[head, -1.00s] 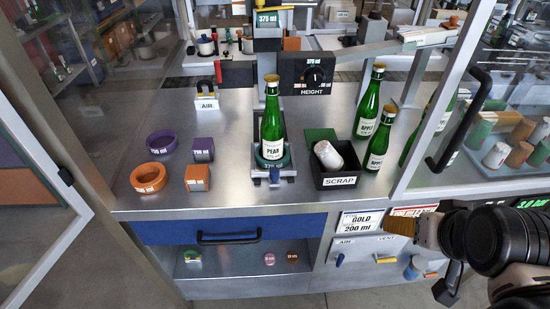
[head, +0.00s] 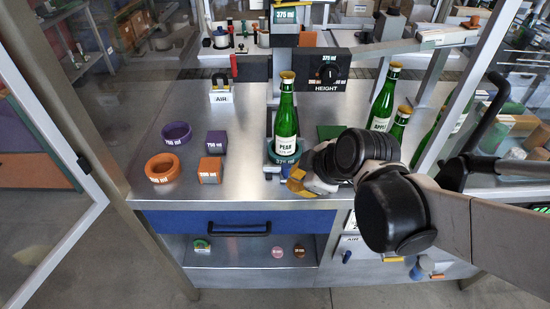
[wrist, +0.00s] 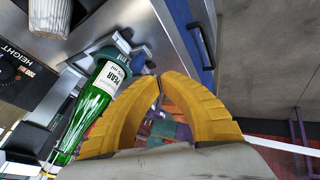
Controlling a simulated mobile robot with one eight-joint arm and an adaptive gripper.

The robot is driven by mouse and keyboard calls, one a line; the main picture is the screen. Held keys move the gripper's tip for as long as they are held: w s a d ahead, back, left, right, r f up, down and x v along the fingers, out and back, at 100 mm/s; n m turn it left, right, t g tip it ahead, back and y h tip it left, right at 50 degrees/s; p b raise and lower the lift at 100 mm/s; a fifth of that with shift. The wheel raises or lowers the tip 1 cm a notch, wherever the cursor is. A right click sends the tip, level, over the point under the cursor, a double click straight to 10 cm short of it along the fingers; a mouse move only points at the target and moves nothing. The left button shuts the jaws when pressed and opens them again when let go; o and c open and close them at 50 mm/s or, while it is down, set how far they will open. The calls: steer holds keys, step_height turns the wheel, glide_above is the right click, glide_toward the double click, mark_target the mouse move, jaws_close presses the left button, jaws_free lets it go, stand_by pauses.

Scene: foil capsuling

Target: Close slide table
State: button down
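The slide table (head: 268,168) is a small metal slide at the middle front of the bench, partly hidden by my gripper. A teal 375 ml holder (head: 284,154) on it carries an upright green PEAR bottle (head: 287,122) with a gold top. My gripper (head: 296,178) has yellow fingers and is at the slide's front right, close to the holder; contact cannot be told. In the wrist view, the fingertips (wrist: 161,78) nearly meet, with nothing held between them. The bottle (wrist: 88,108) and holder (wrist: 112,58) show left of the fingers.
Two APPLE bottles (head: 385,98) stand to the right, behind my arm. Purple and orange rings (head: 162,167) and blocks (head: 210,170) lie on the left. The HEIGHT dial (head: 327,72) is behind the bottle. A blue drawer (head: 180,224) is below. The scrap bin is hidden in the head view.

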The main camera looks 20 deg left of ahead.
mark_target(266, 172)
steer(key=shift+n+g, duration=0.3)
steer(key=shift+n, duration=0.6)
steer(key=b+x, duration=0.1)
steer(key=x, duration=0.3)
steer(key=a+b+x, duration=0.1)
steer(key=b+x, duration=0.1)
steer(key=x, duration=0.2)
steer(key=a+b+x, duration=0.1)
steer(key=x, duration=0.3)
steer(key=shift+s+a+r+b, duration=0.15)
steer(key=shift+s+b, duration=0.1)
steer(key=shift+b, duration=0.1)
steer(key=shift+w+a+r, duration=0.1)
steer(key=shift+w, duration=0.45)
steer(key=shift+w+a+r, duration=0.1)
steer(key=shift+w+a, duration=0.05)
steer(key=shift+w, duration=0.45)
steer(key=shift+w+a+r+b, duration=0.15)
steer(key=shift+w+b, duration=0.25)
steer(key=shift+w, duration=0.2)
steer(key=shift+w, duration=0.1)
